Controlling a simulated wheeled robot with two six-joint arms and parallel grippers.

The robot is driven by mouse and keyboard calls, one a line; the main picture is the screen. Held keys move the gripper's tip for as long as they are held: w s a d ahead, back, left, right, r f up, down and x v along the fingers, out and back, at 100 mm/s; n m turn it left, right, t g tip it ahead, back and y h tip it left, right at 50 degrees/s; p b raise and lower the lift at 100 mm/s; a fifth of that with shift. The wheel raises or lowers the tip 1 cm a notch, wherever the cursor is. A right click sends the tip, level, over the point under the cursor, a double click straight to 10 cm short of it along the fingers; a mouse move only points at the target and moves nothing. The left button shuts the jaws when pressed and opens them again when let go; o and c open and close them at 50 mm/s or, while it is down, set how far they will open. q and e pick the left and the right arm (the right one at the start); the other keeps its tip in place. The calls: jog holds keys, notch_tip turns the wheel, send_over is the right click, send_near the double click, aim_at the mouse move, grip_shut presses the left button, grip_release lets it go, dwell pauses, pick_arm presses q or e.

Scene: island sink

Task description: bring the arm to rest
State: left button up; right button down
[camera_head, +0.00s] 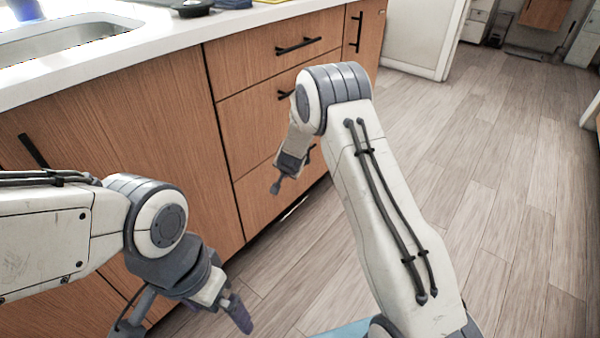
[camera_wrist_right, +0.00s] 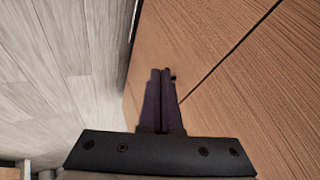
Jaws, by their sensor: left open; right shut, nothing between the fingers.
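My left gripper (camera_head: 232,308) hangs low at the lower left of the head view, in front of the wooden cabinet. It is open, pointing down and to the right, and I see nothing held in it. My right arm rises from the bottom of the head view and bends down at its elbow. My right gripper (camera_head: 276,186) is partly hidden behind that arm and sits near the drawer fronts. In the right wrist view its two dark fingers (camera_wrist_right: 160,80) lie together, shut and empty, against the background of the cabinet front.
The wooden cabinet (camera_head: 130,110) with black handles stands on the left under a white countertop (camera_head: 150,42) with a sink (camera_head: 60,42). Dark items lie on the counter's far part. The plank floor (camera_head: 510,190) to the right is clear. A white unit (camera_head: 415,40) stands farther back.

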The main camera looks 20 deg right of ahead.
jog(key=p+v, duration=0.2)
jog(key=v, duration=0.7)
jog(key=s+a+r+n+g+y, duration=0.2)
jog(key=s+a+r+n, duration=0.25)
jog(key=s+a, duration=0.35)
jog(key=s+a+r+n+g+y, duration=0.1)
jog(key=s+a+r+n+g, duration=0.1)
jog(key=s+a+r+n, duration=0.45)
jog(key=s+d+r+n+g+h, duration=0.1)
jog(key=s+n+g, duration=0.15)
jog(key=s, duration=1.05)
jog(key=s+d+r+n+g, duration=0.1)
jog(key=s+d+r+n, duration=0.15)
jog(key=s, duration=1.05)
pick_arm(q)
notch_tip(320, 180, up, 38)
jog(key=p, duration=3.5)
jog(key=shift+a+r+p, duration=0.25)
jog(key=shift+p, duration=0.15)
pick_arm(e)
notch_tip(320, 180, up, 35)
jog(key=shift+w+a+n, duration=0.25)
jog(key=shift+a+n, duration=0.05)
jog(key=shift+a, duration=0.1)
